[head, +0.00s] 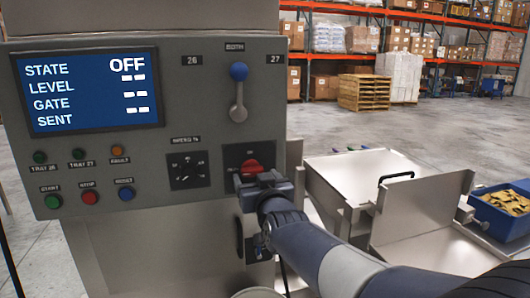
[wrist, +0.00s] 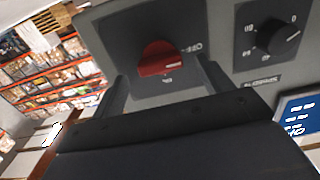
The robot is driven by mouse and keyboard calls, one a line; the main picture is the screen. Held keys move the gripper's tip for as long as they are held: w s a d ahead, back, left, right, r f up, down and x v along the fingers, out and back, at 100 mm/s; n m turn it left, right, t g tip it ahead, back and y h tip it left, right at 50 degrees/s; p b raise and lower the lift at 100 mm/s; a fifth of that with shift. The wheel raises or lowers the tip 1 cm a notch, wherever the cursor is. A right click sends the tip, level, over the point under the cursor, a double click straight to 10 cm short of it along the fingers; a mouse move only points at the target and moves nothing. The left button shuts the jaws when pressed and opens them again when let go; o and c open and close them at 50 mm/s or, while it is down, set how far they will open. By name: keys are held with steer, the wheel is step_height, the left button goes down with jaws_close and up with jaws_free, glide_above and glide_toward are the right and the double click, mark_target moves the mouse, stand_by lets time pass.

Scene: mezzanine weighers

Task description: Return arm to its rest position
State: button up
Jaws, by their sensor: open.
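My gripper (head: 243,180) is at the grey control panel (head: 215,80), in front of the red rotary switch (head: 250,168). In the wrist view the red switch (wrist: 161,60) sits between my two open fingers (wrist: 160,78), one on each side and apart from it. My arm (head: 325,262) reaches in from the lower right of the head view. The panel's blue screen (head: 90,90) reads STATE OFF, with dashes by LEVEL, GATE and SENT.
A black dial (head: 188,170) and a blue-knobbed lever (head: 239,90) are close by on the panel. Metal trays (head: 365,175) and a blue bin (head: 502,212) of yellowish pieces stand to the right. Pallet racks (head: 440,18) line the back, beyond open floor.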

steer(key=shift+x, duration=1.4)
